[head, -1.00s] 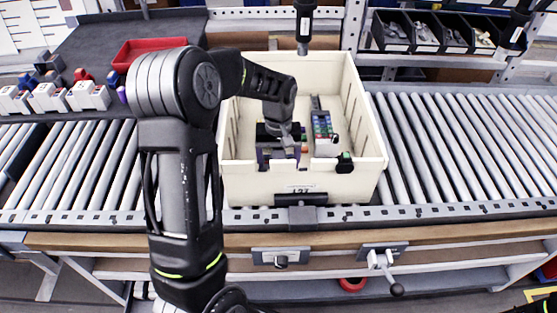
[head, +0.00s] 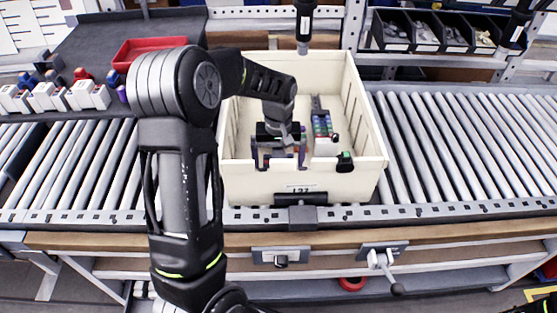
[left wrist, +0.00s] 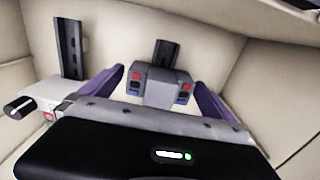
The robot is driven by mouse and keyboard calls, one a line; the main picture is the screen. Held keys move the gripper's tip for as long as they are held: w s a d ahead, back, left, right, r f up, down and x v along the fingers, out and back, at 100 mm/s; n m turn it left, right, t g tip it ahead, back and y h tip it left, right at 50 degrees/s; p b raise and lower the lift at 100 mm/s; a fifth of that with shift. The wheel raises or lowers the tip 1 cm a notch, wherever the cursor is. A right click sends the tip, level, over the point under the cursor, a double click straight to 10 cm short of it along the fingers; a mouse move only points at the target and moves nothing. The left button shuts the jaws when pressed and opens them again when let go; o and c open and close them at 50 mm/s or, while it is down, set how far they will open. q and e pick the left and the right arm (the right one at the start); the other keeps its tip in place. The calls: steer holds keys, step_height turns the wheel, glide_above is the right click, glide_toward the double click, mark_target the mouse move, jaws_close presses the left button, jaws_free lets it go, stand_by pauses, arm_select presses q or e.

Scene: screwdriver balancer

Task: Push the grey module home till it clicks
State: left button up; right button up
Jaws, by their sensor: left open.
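The grey module (left wrist: 160,85), with red and dark patches on its face, sits in front of a dark rail (left wrist: 165,52) inside the cream crate (head: 300,183). I cannot tell how firmly it is seated. My left gripper (head: 279,158) reaches down into the left part of the crate. Its purple fingers are apart, one on each side of the module in the left wrist view (left wrist: 158,100), with visible gaps. In the head view my gripper largely hides the module. My right gripper is not seen.
A second rail (left wrist: 69,48) stands to the left, near a white block with a black knob (left wrist: 18,107). Coloured modules (head: 322,125) lie right of my gripper in the crate. The crate walls are close around. Rollers (head: 470,150) to the right are clear.

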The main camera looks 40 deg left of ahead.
arm_select(q)
step_height(320, 180, up, 8)
steer(key=shift+f+b, duration=0.1)
steer(key=shift+b, duration=0.2)
stand_by(0.4)
step_height(320, 180, up, 12)
steer(key=p, duration=0.9)
steer(key=shift+p, duration=0.3)
